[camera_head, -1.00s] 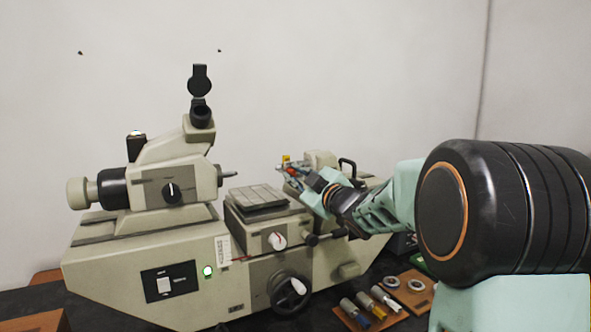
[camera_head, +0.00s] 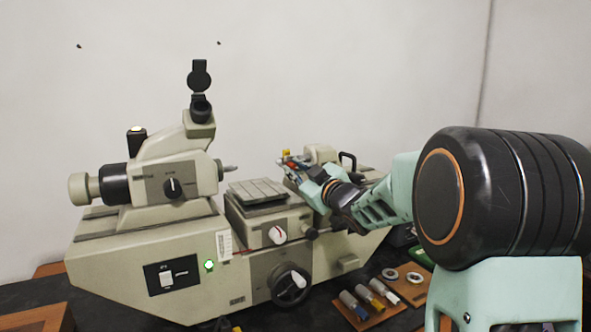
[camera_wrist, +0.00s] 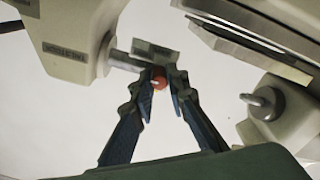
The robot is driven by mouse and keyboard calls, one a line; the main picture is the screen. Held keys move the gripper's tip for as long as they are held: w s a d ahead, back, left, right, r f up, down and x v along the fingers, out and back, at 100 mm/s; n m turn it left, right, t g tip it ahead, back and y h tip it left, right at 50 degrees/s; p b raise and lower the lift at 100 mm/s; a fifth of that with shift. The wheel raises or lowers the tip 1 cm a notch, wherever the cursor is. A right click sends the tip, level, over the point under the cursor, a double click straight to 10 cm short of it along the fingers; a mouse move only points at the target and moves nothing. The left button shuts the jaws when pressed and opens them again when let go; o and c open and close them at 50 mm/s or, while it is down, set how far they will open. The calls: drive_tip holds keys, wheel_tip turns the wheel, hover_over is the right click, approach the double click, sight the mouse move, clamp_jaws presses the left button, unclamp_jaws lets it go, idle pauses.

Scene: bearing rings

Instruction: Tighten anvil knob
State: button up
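The anvil knob, small and red with a pale centre, shows in the wrist view (camera_wrist: 159,79) between my fingertips. It sits just below a grey metal block (camera_wrist: 153,51) at the end of a shaft. My gripper (camera_wrist: 160,74) has its two dark blue fingers drawn close together, one on each side of the knob, and they appear to press on it. In the head view my gripper (camera_head: 289,165) reaches in from the right to the tailstock end of the measuring machine (camera_head: 190,270). My fingers partly hide the knob there.
The machine's stage (camera_head: 257,190) is left of my gripper, and a black handwheel (camera_head: 289,284) is below. A wooden tray (camera_head: 366,316) with several coloured-handled tools and rings (camera_head: 390,274) lies at the front right. In the wrist view, a grey knob (camera_wrist: 266,103) is close on the right.

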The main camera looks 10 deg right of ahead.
drive_tip(key=o, duration=0.4)
drive_tip(key=v, duration=1.2)
